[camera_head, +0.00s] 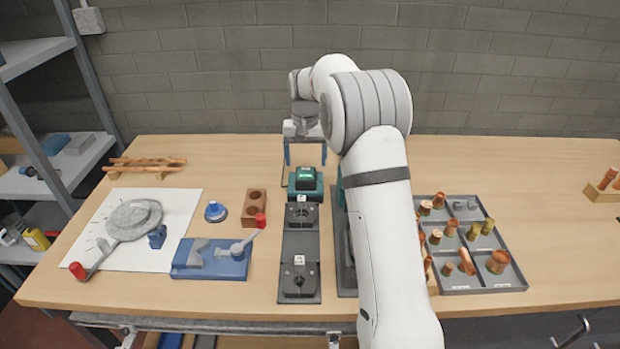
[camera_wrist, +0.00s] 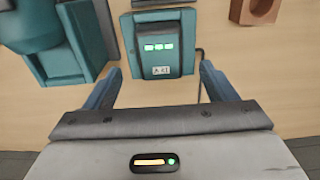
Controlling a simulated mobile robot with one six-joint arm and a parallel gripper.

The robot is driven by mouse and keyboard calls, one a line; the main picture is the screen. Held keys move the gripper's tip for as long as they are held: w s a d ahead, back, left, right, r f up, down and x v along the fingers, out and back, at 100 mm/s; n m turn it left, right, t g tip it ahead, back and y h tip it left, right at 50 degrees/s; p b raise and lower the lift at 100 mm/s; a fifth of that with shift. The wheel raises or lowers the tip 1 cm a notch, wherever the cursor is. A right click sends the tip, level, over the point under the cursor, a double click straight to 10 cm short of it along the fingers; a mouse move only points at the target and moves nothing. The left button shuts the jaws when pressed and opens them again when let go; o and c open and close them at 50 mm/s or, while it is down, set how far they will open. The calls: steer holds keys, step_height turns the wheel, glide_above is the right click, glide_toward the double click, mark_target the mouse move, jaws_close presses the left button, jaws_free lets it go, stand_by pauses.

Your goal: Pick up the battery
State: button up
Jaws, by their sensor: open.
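The battery (camera_head: 306,175), a dark block with a green lit display, sits in a teal holder near the middle of the table. In the wrist view the battery (camera_wrist: 160,50) shows its display and a small white label. My gripper (camera_head: 305,161) is open and empty, just behind the battery in the head view. In the wrist view my gripper (camera_wrist: 158,78) has its two blue fingers spread, one on each side of the battery's near end. Whether the fingers touch it or how high they are above the table cannot be told.
Black fixtures (camera_head: 299,250) stand in front of the battery. A larger teal object (camera_wrist: 55,45) is beside it, mostly hidden by my arm in the head view. A wooden block with holes (camera_head: 254,203) is at left, a grey parts tray (camera_head: 458,291) at right.

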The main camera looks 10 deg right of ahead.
mark_target(306, 173)
step_height(306, 173, down, 6)
steer(key=shift+s+r+p, duration=0.1)
steer(key=shift+s+p, duration=0.05)
steer(key=shift+p, duration=0.35)
steer(key=c, duration=1.4)
step_height(306, 173, up, 10)
steer(key=shift+r+b, duration=0.1)
steer(key=shift+b, duration=0.35)
